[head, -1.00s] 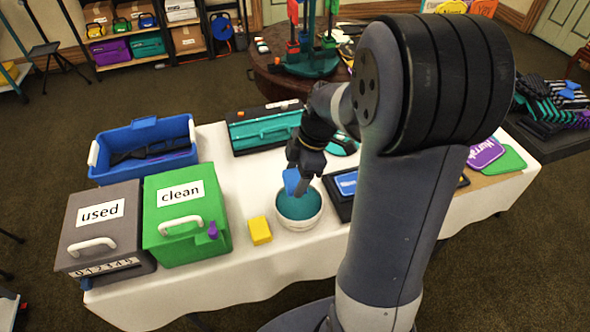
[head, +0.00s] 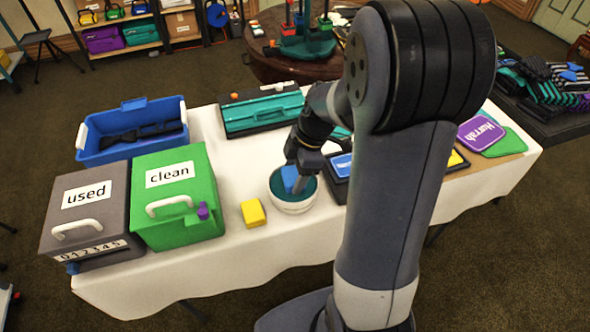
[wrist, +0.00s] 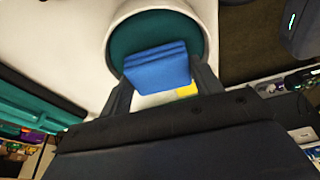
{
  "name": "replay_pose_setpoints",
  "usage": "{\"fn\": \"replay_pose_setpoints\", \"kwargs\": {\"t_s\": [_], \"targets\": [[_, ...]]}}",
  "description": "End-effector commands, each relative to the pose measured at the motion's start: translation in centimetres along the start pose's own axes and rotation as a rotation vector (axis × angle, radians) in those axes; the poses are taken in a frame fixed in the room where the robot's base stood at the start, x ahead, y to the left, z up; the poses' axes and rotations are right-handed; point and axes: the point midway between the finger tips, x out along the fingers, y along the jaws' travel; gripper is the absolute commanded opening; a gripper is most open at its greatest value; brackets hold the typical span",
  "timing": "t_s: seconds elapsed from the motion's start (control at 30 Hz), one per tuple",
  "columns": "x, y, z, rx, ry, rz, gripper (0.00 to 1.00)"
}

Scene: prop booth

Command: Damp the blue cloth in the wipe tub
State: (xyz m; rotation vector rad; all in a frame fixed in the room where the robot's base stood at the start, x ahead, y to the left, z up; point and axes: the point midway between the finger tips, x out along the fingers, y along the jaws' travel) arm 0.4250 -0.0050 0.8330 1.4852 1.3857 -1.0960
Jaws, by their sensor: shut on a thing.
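The blue cloth (head: 289,179) is a small folded pad held by my gripper (head: 296,184). In the wrist view the cloth (wrist: 157,66) sits between my gripper's two fingers (wrist: 161,84), in front of the tub's mouth. The wipe tub (head: 291,207) is a white round bowl with a teal inside, standing near the table's front edge. My gripper points down over it. The cloth appears within the tub's rim in the head view. I cannot tell whether it touches the teal surface.
A yellow block (head: 253,213) stands left of the tub. The green "clean" box (head: 178,210) and grey "used" box (head: 86,215) are further left. A blue bin (head: 131,136) and a teal toolbox (head: 262,112) stand behind. A dark tray (head: 336,190) is close right of the tub.

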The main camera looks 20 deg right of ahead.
Motion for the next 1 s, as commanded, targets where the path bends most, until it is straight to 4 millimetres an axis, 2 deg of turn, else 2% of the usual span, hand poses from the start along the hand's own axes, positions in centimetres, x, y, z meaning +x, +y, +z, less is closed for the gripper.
{"fn": "replay_pose_setpoints", "kwargs": {"t_s": [1.0], "targets": [[0.49, 0.01, 0.16, 0.0, 0.0, 0.0, 0.43]]}}
